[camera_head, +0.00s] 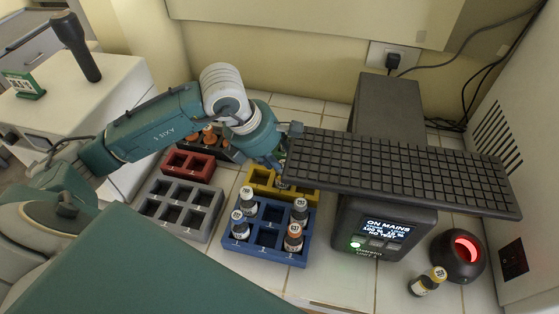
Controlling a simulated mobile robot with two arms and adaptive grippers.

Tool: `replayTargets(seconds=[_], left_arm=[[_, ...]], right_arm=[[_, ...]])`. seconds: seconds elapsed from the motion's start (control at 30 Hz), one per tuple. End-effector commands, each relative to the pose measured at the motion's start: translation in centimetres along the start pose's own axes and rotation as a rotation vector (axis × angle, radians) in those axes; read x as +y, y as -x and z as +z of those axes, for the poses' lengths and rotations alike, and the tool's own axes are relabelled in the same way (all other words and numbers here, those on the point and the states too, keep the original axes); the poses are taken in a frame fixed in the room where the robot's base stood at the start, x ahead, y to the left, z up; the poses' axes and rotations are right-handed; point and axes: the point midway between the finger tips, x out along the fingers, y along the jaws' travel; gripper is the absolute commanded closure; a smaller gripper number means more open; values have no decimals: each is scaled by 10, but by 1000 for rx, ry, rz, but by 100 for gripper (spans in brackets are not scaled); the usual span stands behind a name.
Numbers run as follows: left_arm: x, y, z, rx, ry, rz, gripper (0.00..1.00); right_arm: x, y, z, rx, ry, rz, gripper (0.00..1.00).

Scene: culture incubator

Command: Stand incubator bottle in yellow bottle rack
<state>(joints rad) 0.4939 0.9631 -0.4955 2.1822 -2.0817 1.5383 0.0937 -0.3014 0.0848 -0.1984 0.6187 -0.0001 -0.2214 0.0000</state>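The yellow bottle rack (312,197) stands on the tiled bench behind the blue rack, partly hidden by my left gripper and the dark grid panel. My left gripper (281,172) points down over the yellow rack. Its fingertips are small and dark, and I cannot tell whether they are open or shut, or hold a bottle. The incubator (383,228) has a lit display reading "ON MAINS", below the large dark grid panel (400,170). I cannot tell which bottle is the incubator bottle. My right gripper is not in view.
A blue rack (267,257) holds several bottles (293,238). Grey (180,208) and red (189,163) racks stand left. A yellow-capped bottle (428,281) lies tilted beside a black round device (459,257) glowing red. The grid panel overhangs the bench right of my gripper.

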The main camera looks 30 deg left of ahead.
Motion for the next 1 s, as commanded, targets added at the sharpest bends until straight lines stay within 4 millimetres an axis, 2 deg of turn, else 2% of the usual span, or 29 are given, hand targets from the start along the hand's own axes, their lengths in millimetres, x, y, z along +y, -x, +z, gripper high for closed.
replayTargets(seconds=[0.27,0.33,0.7,0.83,1.0], left_arm=[[0,6,2,0,0,-1,56],[2,11,2,-2,-1,3,56],[2,89,2,-4,-1,6,56],[1,109,2,-3,-1,4,56],[0,122,1,0,0,0,56]], right_arm=[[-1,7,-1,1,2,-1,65],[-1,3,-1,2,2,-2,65],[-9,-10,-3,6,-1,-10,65],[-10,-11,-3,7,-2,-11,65],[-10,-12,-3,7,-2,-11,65]])
